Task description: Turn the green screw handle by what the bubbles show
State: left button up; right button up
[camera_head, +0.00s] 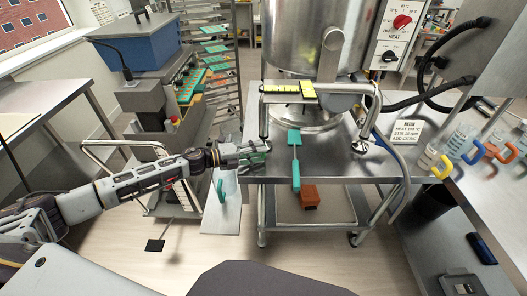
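My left gripper (248,153) comes in from the left and is at the table's front left corner. A small green part (262,147) shows right at its fingertips, by the left foot of the kettle's frame; it may be the green screw handle. The fingers overlap it, and I cannot tell whether they are closed on it. Two yellow level vials (280,88) (308,89) lie on the frame's top bar; their bubbles are too small to read. The steel kettle (310,40) stands behind. My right gripper is not in view.
An orange block (310,196) is on the lower shelf. A sign (407,132) and hoses are at the right. A pale panel with a teal handle (220,190) is below my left gripper.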

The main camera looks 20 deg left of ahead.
pick_arm(q)
jog(key=shift+x, duration=1.35)
grip_shut()
